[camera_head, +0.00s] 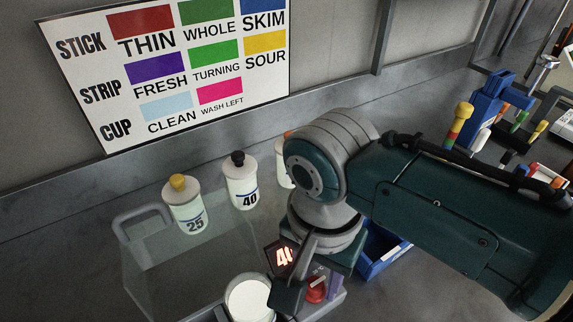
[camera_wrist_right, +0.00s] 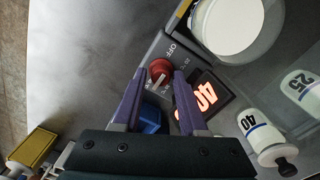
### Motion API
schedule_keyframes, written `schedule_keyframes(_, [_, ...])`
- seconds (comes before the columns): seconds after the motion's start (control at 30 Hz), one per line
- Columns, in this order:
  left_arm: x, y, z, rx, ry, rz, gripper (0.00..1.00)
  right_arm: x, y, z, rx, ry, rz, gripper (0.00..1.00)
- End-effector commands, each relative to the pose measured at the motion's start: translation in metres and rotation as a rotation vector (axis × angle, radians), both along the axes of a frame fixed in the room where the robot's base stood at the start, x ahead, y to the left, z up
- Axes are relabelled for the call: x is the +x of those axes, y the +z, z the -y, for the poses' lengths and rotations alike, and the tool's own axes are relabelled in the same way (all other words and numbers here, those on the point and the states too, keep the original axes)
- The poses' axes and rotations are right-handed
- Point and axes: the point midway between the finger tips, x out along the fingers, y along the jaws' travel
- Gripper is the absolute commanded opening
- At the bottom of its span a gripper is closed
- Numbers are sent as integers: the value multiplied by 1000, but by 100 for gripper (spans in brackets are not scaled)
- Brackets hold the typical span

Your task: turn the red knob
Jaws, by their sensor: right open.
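The red knob (camera_head: 316,290) sits on the front panel of a grey device, partly covered by my right gripper in the head view. In the right wrist view the red knob (camera_wrist_right: 159,69) has a pale pointer and lies between and just beyond the fingertips. The word OFF is printed near it. My right gripper (camera_wrist_right: 157,74) is open, with its purple fingers on either side of the knob; I cannot tell whether they touch it. My left gripper is not in view.
A container of white liquid (camera_head: 248,298) stands beside the panel, near the clear tank (camera_head: 165,265). Bottles marked 25 (camera_head: 186,207) and 40 (camera_head: 240,182) stand behind. A blue bin (camera_head: 380,252) is right of my gripper. A label chart (camera_head: 170,70) is on the wall.

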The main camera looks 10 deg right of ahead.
Motion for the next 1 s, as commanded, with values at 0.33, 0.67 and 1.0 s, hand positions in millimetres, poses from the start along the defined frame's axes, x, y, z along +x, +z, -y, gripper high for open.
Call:
schedule_keyframes(0.33, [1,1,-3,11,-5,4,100,0,0,0,0,0,0,28])
schedule_keyframes(0.67, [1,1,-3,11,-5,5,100,0,0,0,0,0,0,0])
schedule_keyframes(1.0, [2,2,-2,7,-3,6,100,0,0,0,-1,10,-1,0])
